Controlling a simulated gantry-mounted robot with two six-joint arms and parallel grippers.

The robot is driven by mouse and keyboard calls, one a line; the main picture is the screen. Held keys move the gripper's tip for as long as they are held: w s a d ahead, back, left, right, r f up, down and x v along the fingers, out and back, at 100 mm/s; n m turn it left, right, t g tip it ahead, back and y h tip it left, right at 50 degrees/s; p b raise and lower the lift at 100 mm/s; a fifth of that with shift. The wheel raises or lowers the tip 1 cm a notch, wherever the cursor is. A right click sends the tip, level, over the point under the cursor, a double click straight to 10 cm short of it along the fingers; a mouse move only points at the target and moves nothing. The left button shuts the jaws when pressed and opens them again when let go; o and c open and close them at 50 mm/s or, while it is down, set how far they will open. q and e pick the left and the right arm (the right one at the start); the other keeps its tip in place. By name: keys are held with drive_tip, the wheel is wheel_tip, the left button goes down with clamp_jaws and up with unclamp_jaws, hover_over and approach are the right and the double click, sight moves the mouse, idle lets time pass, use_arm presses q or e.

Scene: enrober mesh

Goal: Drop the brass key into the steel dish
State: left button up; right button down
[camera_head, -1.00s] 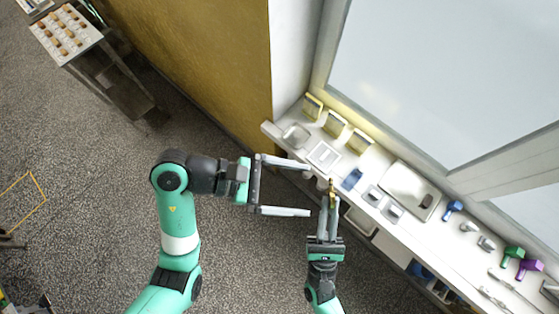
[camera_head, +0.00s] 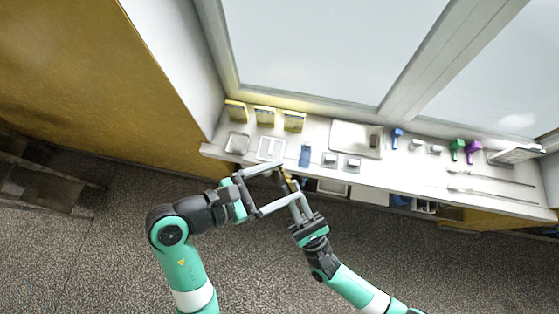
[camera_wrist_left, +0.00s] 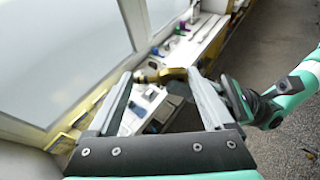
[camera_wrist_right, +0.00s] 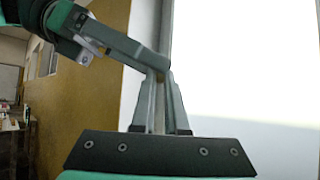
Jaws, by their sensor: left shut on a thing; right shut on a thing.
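The brass key (camera_head: 288,180) sticks up from between the fingertips of my right gripper (camera_head: 291,190), in front of the shelf edge. My left gripper (camera_head: 282,184) reaches across from the left, its widely spaced fingers on both sides of the key. In the left wrist view the key (camera_wrist_left: 168,73) spans crosswise between the left fingertips (camera_wrist_left: 160,74). Both grippers are shut on it. In the right wrist view the fingers (camera_wrist_right: 160,78) are close together and mostly hide the key. A small square metallic dish (camera_head: 237,143), apparently the steel dish, sits at the shelf's left end.
The white shelf (camera_head: 420,174) runs below the window. It carries yellow-framed pieces (camera_head: 265,116), a white tray (camera_head: 271,148), a blue item (camera_head: 305,155), a large tray (camera_head: 345,147) with a dark block, and coloured tools (camera_head: 457,149). Open floor lies in front.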

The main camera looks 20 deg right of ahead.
use_arm(q)
drive_tip(key=shift+c, duration=1.3)
use_arm(e)
drive_tip(key=c, duration=0.8)
unclamp_jaws()
drive_tip(key=shift+c, duration=0.2)
